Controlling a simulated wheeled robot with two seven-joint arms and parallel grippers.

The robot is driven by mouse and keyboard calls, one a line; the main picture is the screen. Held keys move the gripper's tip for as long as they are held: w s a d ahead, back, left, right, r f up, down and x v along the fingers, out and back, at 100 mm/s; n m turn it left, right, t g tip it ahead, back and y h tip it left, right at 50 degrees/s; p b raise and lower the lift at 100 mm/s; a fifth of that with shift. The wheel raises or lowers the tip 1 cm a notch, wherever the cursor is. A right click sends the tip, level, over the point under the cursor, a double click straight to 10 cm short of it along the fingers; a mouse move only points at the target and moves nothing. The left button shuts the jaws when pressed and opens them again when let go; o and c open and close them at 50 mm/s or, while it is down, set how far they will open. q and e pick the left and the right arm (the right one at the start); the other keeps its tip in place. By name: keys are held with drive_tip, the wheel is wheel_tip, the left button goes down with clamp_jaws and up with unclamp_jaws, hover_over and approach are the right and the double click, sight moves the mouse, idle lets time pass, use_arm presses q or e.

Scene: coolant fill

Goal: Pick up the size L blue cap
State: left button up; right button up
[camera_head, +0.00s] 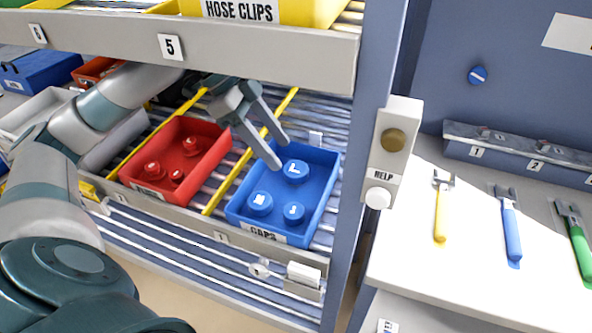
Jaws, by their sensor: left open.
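The blue cap marked L (295,172) sits at the back of a blue bin (269,236) labelled CAPS, in the head view. Two more blue caps share the bin: one that seems marked M (260,203) at the front left and a small one (293,213) at the front right. My left gripper (281,154) is open and empty. Its fingers point down towards the bin's back left part, with the tips just up and left of the L cap in the picture. I cannot tell the height of the tips above the cap. My right gripper is not in view.
A red bin (207,162) with red caps stands left of the blue bin on the roller shelf. An upper shelf edge (240,57) overhangs the back. A blue post (352,200) bounds the right, with a HELP button box (392,150). Tools lie on a white bench (470,245).

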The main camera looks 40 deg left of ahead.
sight(295, 168)
use_arm(q)
drive_tip(key=shift+w+d+r, duration=0.1)
drive_tip(key=shift+w+d, duration=0.1)
drive_tip(key=shift+d, duration=0.15)
drive_tip(key=x, duration=0.5)
idle(0.5)
drive_tip(key=c, duration=0.8)
